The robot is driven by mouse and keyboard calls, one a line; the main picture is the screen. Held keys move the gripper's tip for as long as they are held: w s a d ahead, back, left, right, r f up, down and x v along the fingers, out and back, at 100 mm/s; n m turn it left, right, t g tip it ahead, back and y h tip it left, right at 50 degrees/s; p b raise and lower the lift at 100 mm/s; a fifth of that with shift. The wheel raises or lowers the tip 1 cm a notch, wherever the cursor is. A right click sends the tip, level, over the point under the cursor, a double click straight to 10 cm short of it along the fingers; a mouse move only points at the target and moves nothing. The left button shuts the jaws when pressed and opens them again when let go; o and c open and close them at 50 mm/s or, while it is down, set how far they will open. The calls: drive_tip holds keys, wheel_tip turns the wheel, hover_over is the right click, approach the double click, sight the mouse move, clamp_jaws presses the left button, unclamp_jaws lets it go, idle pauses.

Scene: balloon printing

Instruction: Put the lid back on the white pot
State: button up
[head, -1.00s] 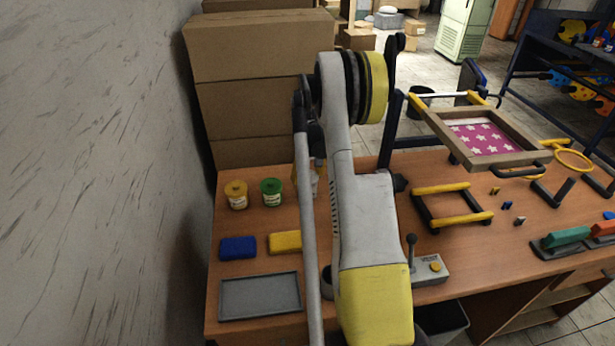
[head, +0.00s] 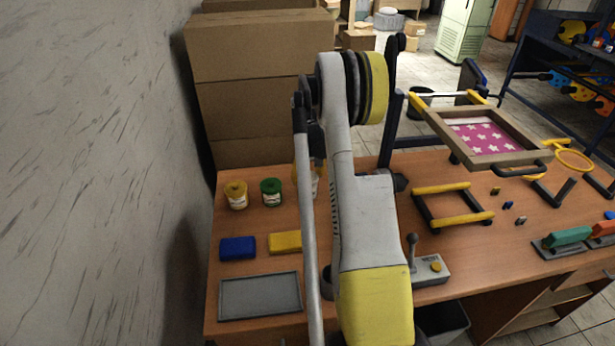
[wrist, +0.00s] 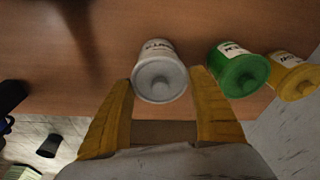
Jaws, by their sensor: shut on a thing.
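The white pot (wrist: 158,50) shows in the wrist view with its label toward the top of the picture. Its round white lid (wrist: 161,83), with a knob, is at the pot's mouth and looks in line with it. Whether it is fully seated I cannot tell. My gripper (wrist: 162,80) has its yellow fingers on either side of the lid and is shut on it. In the head view my arm hides most of the white pot, and only a pale sliver (head: 315,186) shows.
A green pot (head: 271,192) and a yellow pot (head: 236,195) stand lidded to the left. Blue (head: 238,248) and yellow (head: 285,242) blocks and a grey tray (head: 260,314) lie nearer. A joystick box (head: 430,268) and a yellow-barred frame (head: 453,206) are right of my arm.

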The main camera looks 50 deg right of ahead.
idle(0.8)
drive_tip(key=o, duration=1)
drive_tip(key=shift+r, duration=0.1)
drive_tip(key=shift+r+p, duration=1.4)
drive_tip(key=shift+r, duration=2)
clamp_jaws()
drive_tip(key=shift+f, duration=0.15)
